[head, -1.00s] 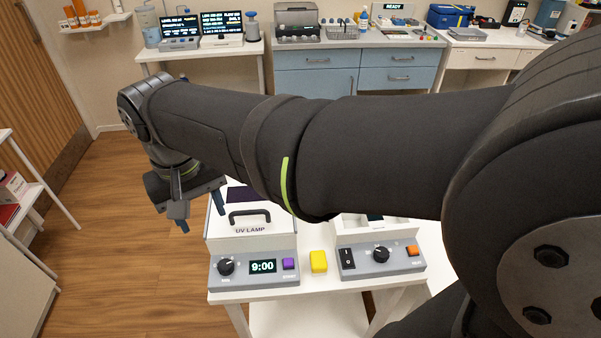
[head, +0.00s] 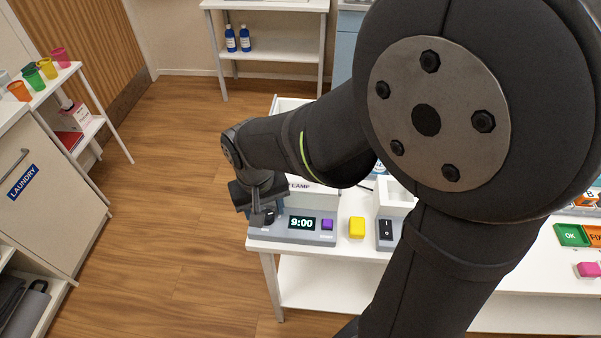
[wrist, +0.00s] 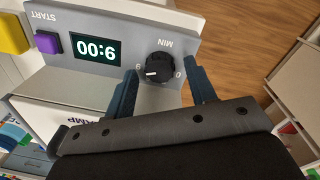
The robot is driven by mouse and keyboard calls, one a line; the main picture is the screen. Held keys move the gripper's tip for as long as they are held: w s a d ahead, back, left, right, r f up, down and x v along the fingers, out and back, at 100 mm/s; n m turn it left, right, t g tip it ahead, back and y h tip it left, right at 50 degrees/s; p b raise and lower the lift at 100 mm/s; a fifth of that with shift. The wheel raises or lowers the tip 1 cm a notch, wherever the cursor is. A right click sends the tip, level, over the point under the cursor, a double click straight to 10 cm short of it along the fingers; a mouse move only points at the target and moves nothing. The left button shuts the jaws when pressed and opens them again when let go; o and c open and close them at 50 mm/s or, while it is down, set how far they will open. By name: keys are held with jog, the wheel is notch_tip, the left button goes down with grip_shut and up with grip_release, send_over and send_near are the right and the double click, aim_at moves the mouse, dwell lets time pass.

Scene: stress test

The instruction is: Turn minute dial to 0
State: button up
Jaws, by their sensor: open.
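The minute dial (wrist: 159,67) is a black knob on the grey front panel (wrist: 195,43) of the UV lamp, with MIN, 9 and 0 printed around it. Its white mark points toward the 9 side. The lit display (wrist: 96,48) reads 9:00, upside down in the wrist view; it also shows in the head view (head: 302,223). My gripper (wrist: 162,71) is open, with one blue finger on each side of the dial; I cannot tell whether they touch it. In the head view my gripper (head: 262,212) hides part of the dial.
A purple START button (wrist: 48,43) is beside the display. A yellow block (head: 357,228) and a black rocker switch (head: 386,230) stand to the right. The white table (head: 275,247) ends near the panel, with open floor to its left.

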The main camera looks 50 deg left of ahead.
jog(key=shift+f, duration=0.35)
jog(key=c, duration=1)
